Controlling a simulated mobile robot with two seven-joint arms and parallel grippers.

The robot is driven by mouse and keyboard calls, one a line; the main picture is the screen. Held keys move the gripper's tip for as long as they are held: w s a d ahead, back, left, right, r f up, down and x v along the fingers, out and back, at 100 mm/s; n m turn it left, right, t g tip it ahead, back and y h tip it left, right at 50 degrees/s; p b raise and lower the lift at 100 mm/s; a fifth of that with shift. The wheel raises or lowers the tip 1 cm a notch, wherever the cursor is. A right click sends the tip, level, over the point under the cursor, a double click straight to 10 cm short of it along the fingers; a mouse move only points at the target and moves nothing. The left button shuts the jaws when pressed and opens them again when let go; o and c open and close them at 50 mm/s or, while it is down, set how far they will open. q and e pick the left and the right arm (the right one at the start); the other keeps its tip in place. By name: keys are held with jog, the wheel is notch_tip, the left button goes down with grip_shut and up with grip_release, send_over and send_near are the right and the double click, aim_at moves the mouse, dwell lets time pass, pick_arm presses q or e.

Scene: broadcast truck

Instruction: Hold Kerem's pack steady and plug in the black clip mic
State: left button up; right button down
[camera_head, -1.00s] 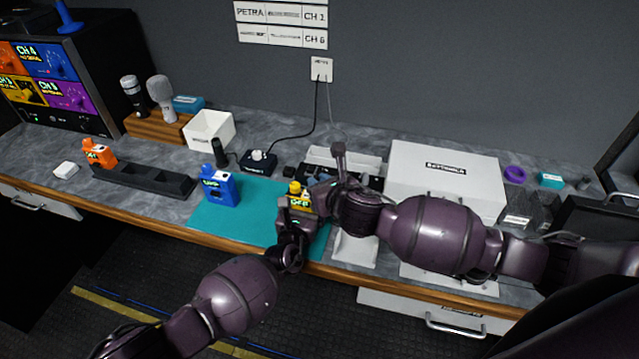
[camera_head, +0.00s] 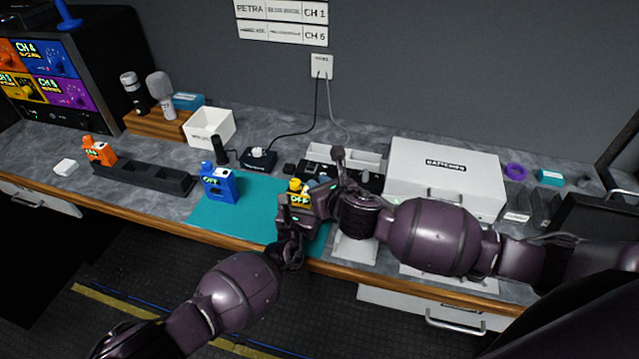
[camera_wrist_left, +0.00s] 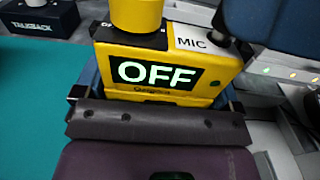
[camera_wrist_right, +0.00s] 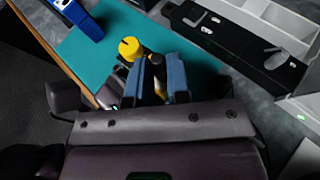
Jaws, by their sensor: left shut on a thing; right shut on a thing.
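A yellow pack (camera_head: 299,199) with a lit OFF display stands at the front right of the teal mat (camera_head: 250,222). My left gripper (camera_head: 297,212) is shut on it from the front. In the left wrist view, the pack (camera_wrist_left: 165,75) shows a round yellow top and a MIC label. My right gripper (camera_head: 322,188) is shut just right of the pack's top, its blue pads (camera_wrist_right: 177,80) close together. The name under the display is unreadable.
A blue pack (camera_head: 219,184) stands on the mat's left part. An orange pack (camera_head: 98,150) is by the black rack (camera_head: 145,177). A talkback box (camera_head: 259,159), a white bin (camera_head: 210,128) and a large white case (camera_head: 446,175) stand behind. The mat between the packs is clear.

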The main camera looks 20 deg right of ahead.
jog(key=shift+f, duration=0.4)
jog(key=c, duration=1)
grip_release()
jog(key=shift+s, duration=0.15)
jog(key=v, duration=1.1)
jog(key=shift+s+r, duration=0.25)
jog(key=shift+s, duration=0.1)
jog(key=shift+d, duration=0.1)
pick_arm(q)
jog(key=o, duration=0.8)
jog(key=shift+c, duration=0.2)
